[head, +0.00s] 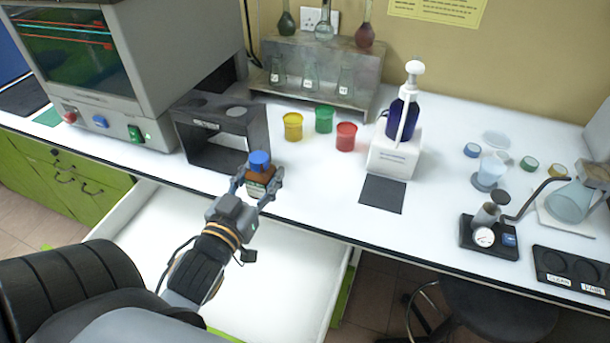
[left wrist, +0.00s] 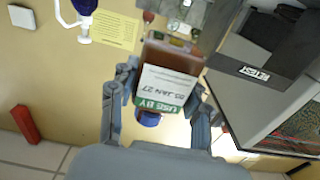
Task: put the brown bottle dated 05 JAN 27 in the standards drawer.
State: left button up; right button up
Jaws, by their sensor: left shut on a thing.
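The brown bottle (head: 258,176) has a blue cap and a pale label with a green band. In the left wrist view the bottle (left wrist: 165,83) shows upside down, with "USE BY" and "05 JAN 27" on its label. My left gripper (head: 261,179) is shut on its body and holds it upright near the counter's front edge. A white drawer (head: 290,245) with green sides stands open below the counter, and its visible floor is empty. No label on it can be read. My right gripper is not in view.
A grey stand (head: 222,138) is left of the bottle. Yellow (head: 293,127), green (head: 324,120) and red (head: 346,136) cups stand behind it. A blue dispenser bottle (head: 401,118) on a white block is to the right. A dark stool (head: 500,310) is below the counter.

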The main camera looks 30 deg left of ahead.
pick_arm(q)
jog(key=w+f+b, duration=0.1)
jog(key=w+b, duration=0.1)
jog(key=shift+f+b, duration=0.1)
jog(key=shift+b, duration=0.3)
jog(key=w+f, duration=0.2)
jog(key=w, duration=0.2)
jog(key=w+f, duration=0.6)
jog(key=w, duration=0.1)
jog(key=shift+w+a+f, duration=0.1)
jog(key=shift+w, duration=0.25)
jog(key=shift+w+f, duration=0.1)
jog(key=shift+f, duration=1.55)
jog(key=shift+f, duration=0.1)
jog(key=o, duration=0.9)
jog(key=shift+f, duration=0.1)
jog(key=o, duration=0.4)
